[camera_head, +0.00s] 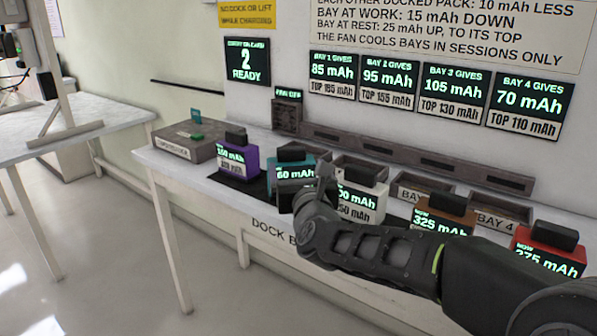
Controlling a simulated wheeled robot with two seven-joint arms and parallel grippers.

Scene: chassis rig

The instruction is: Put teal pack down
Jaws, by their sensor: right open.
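The teal pack (284,164) stands upright on the bench, between a purple pack (238,162) on its left and a white pack (368,208) on its right. The visible part of its display reads 60 mAh. My right gripper (300,190) is open at the near side of the teal pack and hides its lower front. I cannot tell whether the fingers touch it, or whether its base rests fully down. My left gripper is out of view.
The purple pack is on a black mat (226,187). A brown pack (440,220) and a red pack (545,252) stand farther right. A grey box (183,149) sits at the bench's left end. Bay signs hang behind; the status sign (246,62) reads 2 READY.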

